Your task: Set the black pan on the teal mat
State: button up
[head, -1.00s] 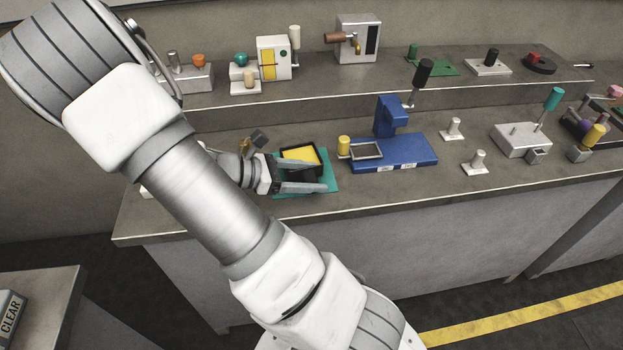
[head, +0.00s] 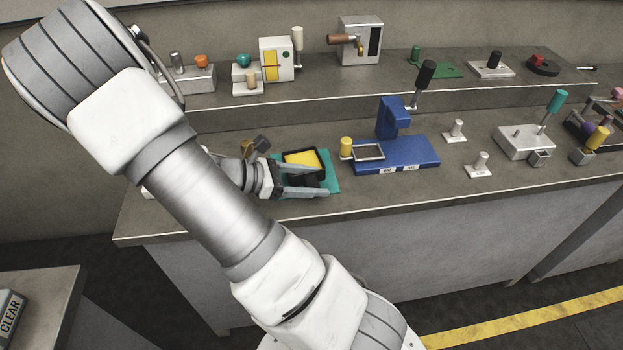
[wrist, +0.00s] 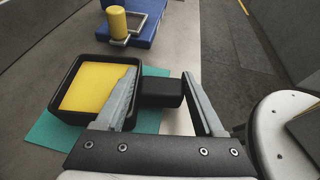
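The black pan (head: 321,160) is a square, shallow pan with a yellow filling, and a short black handle (wrist: 160,93) shows in the wrist view. It sits over the teal mat (head: 332,182), which shows along its near and right sides; the wrist view also shows the pan (wrist: 55,108) and the mat (wrist: 45,142). I cannot tell whether its whole underside touches the mat. My gripper (wrist: 160,80) is open, with its fingers apart and the handle between them. A gap shows beside the handle. In the head view my gripper (head: 322,181) is at the pan's near side.
A blue fixture (head: 405,152) with a grey square frame and a yellow knob (head: 346,146) stands just right of the mat. White pegs (head: 480,163) stand further right. The bench's front edge is close to the mat. A raised shelf with several devices runs behind.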

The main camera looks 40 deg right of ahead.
jog(key=o, duration=0.4)
jog(key=p+v, duration=0.2)
jog(key=v, duration=1.5)
jog(key=shift+a+r, duration=0.2)
jog(key=shift+r, duration=0.05)
